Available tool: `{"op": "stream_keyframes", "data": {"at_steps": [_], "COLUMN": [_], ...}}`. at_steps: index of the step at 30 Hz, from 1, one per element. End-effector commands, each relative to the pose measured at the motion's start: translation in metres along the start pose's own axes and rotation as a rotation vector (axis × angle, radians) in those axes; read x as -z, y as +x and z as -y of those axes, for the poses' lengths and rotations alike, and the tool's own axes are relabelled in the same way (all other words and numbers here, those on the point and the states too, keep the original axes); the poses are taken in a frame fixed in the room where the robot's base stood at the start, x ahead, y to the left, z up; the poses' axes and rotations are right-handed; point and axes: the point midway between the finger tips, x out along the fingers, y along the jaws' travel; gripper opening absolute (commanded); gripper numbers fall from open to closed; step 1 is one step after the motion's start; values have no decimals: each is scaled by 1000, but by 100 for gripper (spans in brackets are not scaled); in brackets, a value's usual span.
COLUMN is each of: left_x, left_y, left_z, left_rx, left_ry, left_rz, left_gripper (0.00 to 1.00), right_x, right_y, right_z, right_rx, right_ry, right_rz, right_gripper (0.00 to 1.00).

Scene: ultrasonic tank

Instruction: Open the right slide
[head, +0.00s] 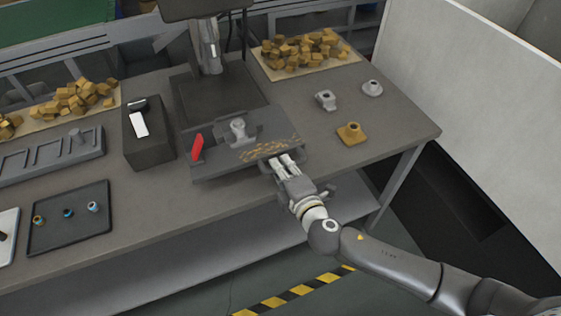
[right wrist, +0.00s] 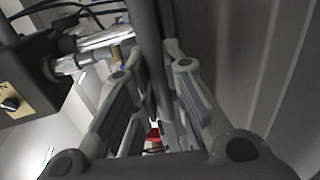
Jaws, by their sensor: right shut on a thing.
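The slide (head: 222,168) is a dark grey plate on the bench below the machine head, set forward of a darker square base (head: 205,95). A grey metal part (head: 237,130) and a red lever (head: 197,147) are on it, with brass-coloured chips (head: 268,149) scattered at its right side. My right gripper (head: 281,163) is at the slide's front right edge, shut on the slide's handle. In the right wrist view a grey bar, the handle (right wrist: 150,60), runs between the two fingers. The fingers hide part of the handle in the head view. My left gripper is not in view.
A black box (head: 148,140) stands left of the slide. A dark tray (head: 70,222) with small rings is at the front left. The space before the bench's front edge is free except for my arm.

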Motion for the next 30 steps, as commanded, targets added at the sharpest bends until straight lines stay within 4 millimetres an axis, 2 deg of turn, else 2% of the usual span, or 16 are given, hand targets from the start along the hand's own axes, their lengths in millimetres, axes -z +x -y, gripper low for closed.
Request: {"op": "stream_keyframes", "data": {"at_steps": [6,7,12,23,26,30], "left_x": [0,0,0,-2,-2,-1], "left_y": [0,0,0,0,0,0], "left_z": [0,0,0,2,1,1], "left_rx": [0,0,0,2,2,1], "left_ry": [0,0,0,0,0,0], "left_rz": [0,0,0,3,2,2], "left_gripper": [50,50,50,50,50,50], "right_x": [-1,-1,-1,0,0,0], "right_y": [1,1,1,-2,-12,-39], "right_z": [-2,-2,-2,-1,0,1], "right_rx": [-3,-3,-4,-2,0,1], "right_ry": [-1,-1,0,0,1,1], "right_rz": [3,3,2,1,0,-1], "right_gripper": [0,13,35,35,35,35]}}
